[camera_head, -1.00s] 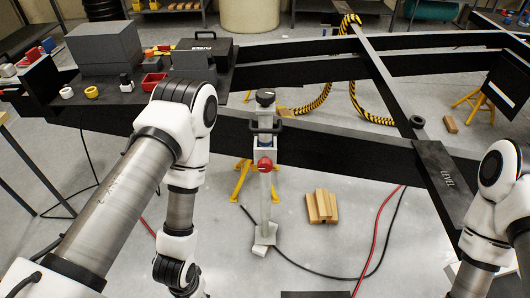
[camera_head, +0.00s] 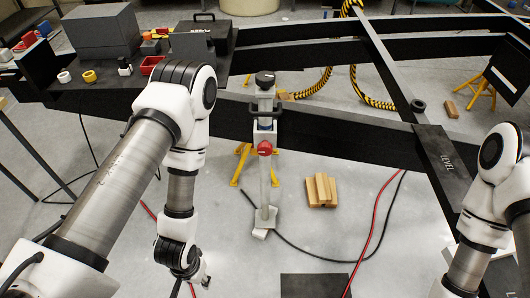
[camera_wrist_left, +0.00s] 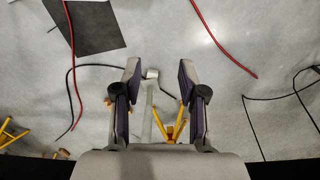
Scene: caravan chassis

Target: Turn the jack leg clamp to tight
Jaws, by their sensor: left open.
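The jack leg (camera_head: 265,185) is a grey upright tube with a black knob (camera_head: 265,77) on top and a foot on the floor. Its clamp has a red knob (camera_head: 265,149) at the front, just below the black chassis beam. I cannot tell the clamp's setting. My left gripper (camera_head: 204,270) is low, left of the jack leg and apart from it. In the left wrist view it is open and empty (camera_wrist_left: 159,72), with the jack leg (camera_wrist_left: 149,112) showing beyond, between the fingers. The right arm shows at the right edge; its gripper is out of view.
Wooden blocks (camera_head: 320,190) lie on the floor right of the jack leg. A yellow stand (camera_head: 240,166) is behind it. Red and black cables cross the floor. The black chassis beam (camera_head: 340,138) spans behind; a LEVEL plate (camera_head: 444,163) is at the right.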

